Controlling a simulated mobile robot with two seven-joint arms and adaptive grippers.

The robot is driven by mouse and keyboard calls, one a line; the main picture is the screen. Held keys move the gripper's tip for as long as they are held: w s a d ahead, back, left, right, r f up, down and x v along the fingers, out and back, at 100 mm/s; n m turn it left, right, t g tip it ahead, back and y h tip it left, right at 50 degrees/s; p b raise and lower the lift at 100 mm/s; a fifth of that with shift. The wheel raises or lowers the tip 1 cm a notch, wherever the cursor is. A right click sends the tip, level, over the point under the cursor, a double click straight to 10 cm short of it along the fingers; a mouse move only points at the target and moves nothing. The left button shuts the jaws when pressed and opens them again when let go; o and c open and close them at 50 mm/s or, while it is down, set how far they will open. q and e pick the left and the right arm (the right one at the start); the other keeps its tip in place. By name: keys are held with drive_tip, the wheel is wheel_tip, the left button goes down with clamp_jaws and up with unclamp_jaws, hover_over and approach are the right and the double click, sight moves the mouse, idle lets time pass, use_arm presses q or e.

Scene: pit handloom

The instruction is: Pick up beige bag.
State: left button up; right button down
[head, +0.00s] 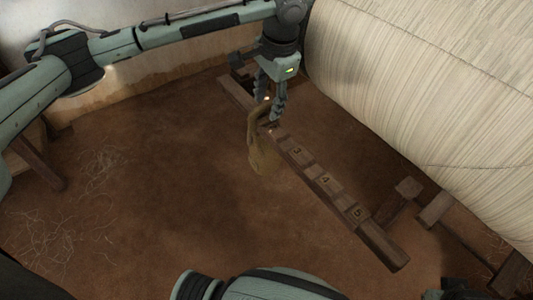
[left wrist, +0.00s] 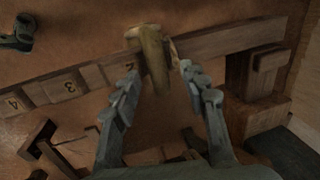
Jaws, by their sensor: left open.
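The beige bag (head: 262,157) is a small tan pouch with a looped upper part. It hangs at the side of a long wooden beam (head: 322,182) with numbered blocks on it. My left gripper (head: 272,114) points down at the upper part of the bag, its fingers open. In the left wrist view the bag (left wrist: 153,58) shows between and just beyond the two open fingertips (left wrist: 158,72). Whether a finger touches it cannot be told. My right gripper is not clearly visible.
A large roll of pale threads (head: 430,75) fills the upper right, close to my left gripper. Wooden posts (head: 400,196) stand by the beam's near end. Loose threads (head: 45,240) lie on the brown floor at the left. The floor left of the beam is mostly clear.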

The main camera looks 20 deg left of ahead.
use_arm(q)
wheel_tip(320, 180, down, 2)
drive_tip(key=shift+w+a+f, duration=0.1)
drive_tip(key=shift+a, duration=0.05)
clamp_jaws()
idle(0.4)
drive_tip(key=shift+w+r, duration=0.1)
drive_tip(key=shift+r, duration=0.1)
